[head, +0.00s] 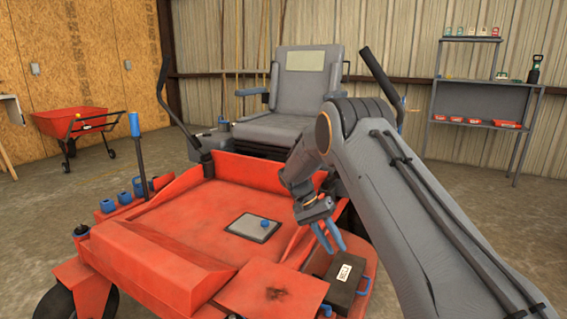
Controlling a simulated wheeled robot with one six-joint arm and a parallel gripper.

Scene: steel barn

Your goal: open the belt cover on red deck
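The red deck (368,300) of a riding mower shows at the lower right of the mower. A dark box-like cover (322,292) sits on it, with a white label whose lettering I cannot read for certain; it looks closed. I take it to be the belt cover. A blue part (365,285) shows at its right edge. My gripper (332,246) has blue fingers, spread apart and pointing down. It appears empty and is above and slightly left of the cover, apart from it in the picture.
A grey plate with a blue knob (264,223) lies on the mower's red floor. The grey seat (305,80) and two upright levers stand behind. A red wheelbarrow (70,122) is far left, and a grey shelf unit (480,103) is back right.

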